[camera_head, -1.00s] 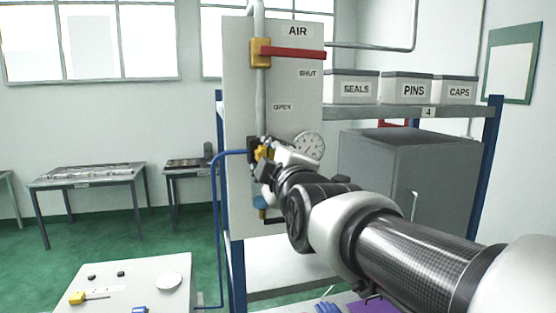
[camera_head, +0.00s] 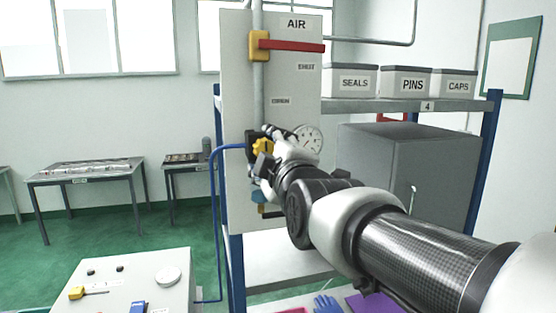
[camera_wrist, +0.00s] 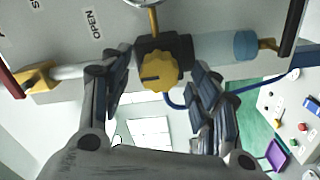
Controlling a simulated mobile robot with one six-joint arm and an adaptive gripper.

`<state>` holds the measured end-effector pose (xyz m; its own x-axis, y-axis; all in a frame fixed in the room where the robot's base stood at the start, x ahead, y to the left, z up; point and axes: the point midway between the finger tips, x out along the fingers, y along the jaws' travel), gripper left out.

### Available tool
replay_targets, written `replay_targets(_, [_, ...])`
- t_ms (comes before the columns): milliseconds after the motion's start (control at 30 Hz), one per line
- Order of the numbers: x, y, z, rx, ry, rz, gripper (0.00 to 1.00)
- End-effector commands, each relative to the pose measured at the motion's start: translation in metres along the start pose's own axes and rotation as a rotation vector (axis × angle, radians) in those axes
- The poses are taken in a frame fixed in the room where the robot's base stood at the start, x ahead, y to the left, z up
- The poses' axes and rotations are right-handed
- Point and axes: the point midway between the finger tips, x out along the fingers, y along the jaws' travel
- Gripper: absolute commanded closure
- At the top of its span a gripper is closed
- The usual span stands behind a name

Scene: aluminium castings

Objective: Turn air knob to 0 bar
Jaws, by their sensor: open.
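The yellow lobed air knob (camera_head: 262,147) is on a dark regulator body on the grey AIR panel (camera_head: 240,95). In the wrist view the knob (camera_wrist: 157,68) faces me, with a dark mark on it pointing left. My gripper (camera_wrist: 158,74) is open, with one finger on each side of the knob and gaps visible between them. The round pressure gauge (camera_head: 308,139) is just right of the knob; its reading is too small to tell. In the wrist view only the gauge's lower rim (camera_wrist: 150,2) shows at the top edge.
A red valve lever (camera_head: 295,47) with a yellow body lies horizontally above the knob. A blue hose (camera_head: 215,185) runs down from the regulator. A grey cabinet (camera_head: 385,170) stands behind my arm to the right. A control console (camera_head: 130,285) is at lower left.

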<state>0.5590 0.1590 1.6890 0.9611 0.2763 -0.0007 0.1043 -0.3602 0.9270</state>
Motion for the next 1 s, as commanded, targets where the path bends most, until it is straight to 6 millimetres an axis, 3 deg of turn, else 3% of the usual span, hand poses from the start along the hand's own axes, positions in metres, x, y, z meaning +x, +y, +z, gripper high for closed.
replay_targets(500, [-0.097, 0.001, -0.001, 0.001, 0.002, 0.003, 0.44])
replay_targets(700, [-0.113, 0.0, 0.0, 0.0, 0.001, 0.001, 0.44])
replay_targets(1000, [-0.114, 0.0, 0.0, 0.0, 0.001, 0.0, 0.44])
